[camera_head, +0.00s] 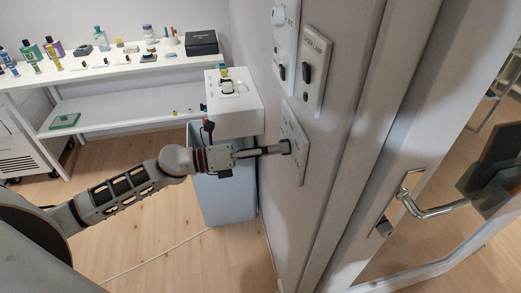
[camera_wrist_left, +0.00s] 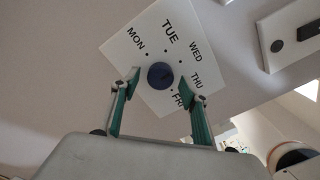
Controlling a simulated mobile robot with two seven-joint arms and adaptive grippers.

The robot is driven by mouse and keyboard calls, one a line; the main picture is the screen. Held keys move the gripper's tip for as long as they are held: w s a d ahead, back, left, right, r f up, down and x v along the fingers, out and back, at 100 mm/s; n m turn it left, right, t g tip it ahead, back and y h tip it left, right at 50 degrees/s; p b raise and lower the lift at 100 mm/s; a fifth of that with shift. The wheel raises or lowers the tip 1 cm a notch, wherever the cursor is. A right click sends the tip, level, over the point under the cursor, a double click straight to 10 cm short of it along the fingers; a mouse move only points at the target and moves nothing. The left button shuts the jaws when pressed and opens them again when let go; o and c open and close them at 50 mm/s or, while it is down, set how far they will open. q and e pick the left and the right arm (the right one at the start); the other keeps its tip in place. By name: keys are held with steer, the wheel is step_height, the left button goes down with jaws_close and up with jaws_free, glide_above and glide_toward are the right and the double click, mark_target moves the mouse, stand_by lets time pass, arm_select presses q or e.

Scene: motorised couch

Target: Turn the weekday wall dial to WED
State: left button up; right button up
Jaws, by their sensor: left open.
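The weekday dial is a white wall plate (camera_head: 297,163) with a dark round knob; the left wrist view shows the plate (camera_wrist_left: 126,46) with MON, TUE, WED, THU and FRI around the blue knob (camera_wrist_left: 160,75). I cannot make out clearly which day the knob points to. My left gripper (camera_head: 285,147) reaches the plate from the left. In the left wrist view its open fingers (camera_wrist_left: 159,84) are on both sides of the knob, with visible gaps. In the head view the fingertips hide much of the knob. I cannot make out my right gripper.
Two more wall plates with switches, one reading LAMP (camera_head: 314,71) and one beside it (camera_head: 284,42), are above the dial. A door with a metal handle (camera_head: 430,208) is at the right. A white box (camera_head: 234,105), a blue-grey bin (camera_head: 226,193) and a crowded shelf (camera_head: 120,123) are left.

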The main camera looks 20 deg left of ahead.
arm_select(q)
steer(key=v, duration=1.1)
steer(key=shift+s+a, duration=0.25)
step_height(320, 180, down, 15)
steer(key=s+n+t+y, duration=0.3)
steer(key=n+t+y, duration=0.45)
steer(key=n, duration=1.35)
steer(key=s+d+f+n+g+y, duration=0.2)
steer(key=s+d+f+n+g, duration=0.1)
steer(key=s+f+n, duration=0.3)
steer(key=s+d+f+n+g+y+p, duration=0.1)
steer(key=s+d+f+n+g+y, duration=0.2)
steer(key=s+f+n, duration=0.4)
step_height(320, 180, down, 3)
steer(key=shift+d+r+g, duration=0.15)
steer(key=shift+d+g, duration=0.1)
steer(key=shift+g, duration=0.3)
steer(key=shift+w, duration=0.1)
